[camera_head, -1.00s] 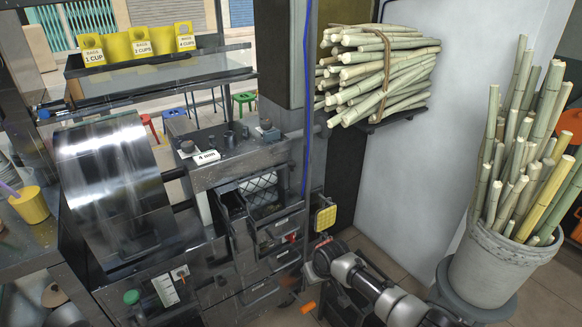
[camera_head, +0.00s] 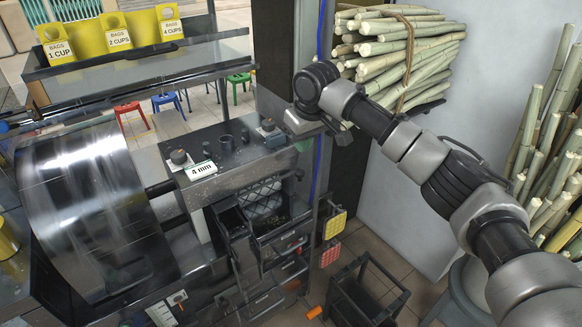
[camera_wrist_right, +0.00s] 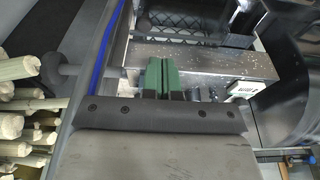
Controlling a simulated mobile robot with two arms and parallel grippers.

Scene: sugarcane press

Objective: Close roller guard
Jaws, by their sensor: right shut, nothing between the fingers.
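The sugarcane press stands at left and centre of the head view, with a large shiny curved metal cover (camera_head: 95,200). A dark mesh panel (camera_head: 262,197) sits in the opening below the control ledge; it also shows at the top of the wrist view (camera_wrist_right: 185,18). I cannot tell for sure which part is the roller guard. My right gripper (camera_head: 303,144) is at the right end of the ledge, beside the post. In the wrist view its green fingers (camera_wrist_right: 162,76) are shut together and empty, pointing toward the press. I cannot tell whether they touch it. My left gripper is out of view.
A ledge with knobs and a "4 mm" label (camera_head: 201,170) lies left of my right gripper. A post with a blue cable (camera_head: 319,165) stands close by. A cane bundle (camera_head: 420,50) is behind my right arm. Yellow and red pads (camera_head: 334,225) hang below.

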